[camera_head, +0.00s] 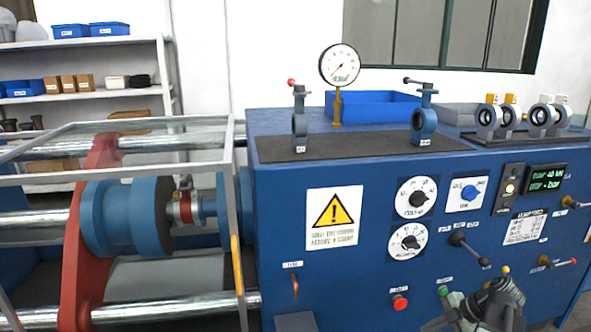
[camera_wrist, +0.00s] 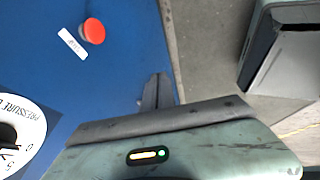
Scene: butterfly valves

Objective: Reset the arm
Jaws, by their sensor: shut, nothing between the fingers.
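My gripper (camera_wrist: 157,92) shows in the wrist view with its two dark fingers together and nothing between them. It points over the blue front of the test bench, below and to the right of a red button (camera_wrist: 94,31). In the head view my arm (camera_head: 490,308) shows at the bottom right, in front of the blue bench (camera_head: 290,215). My fingertips cannot be made out clearly there. I cannot tell how far the gripper is from the panel.
The panel carries two dials (camera_head: 416,197), a black lever (camera_head: 466,246), a red button (camera_head: 399,302) and a green button (camera_head: 443,290) near my arm. Two valves (camera_head: 424,122) stand on top. A framed guard (camera_head: 120,180) covers the clamp at left. Grey floor (camera_wrist: 205,50) shows beside the bench.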

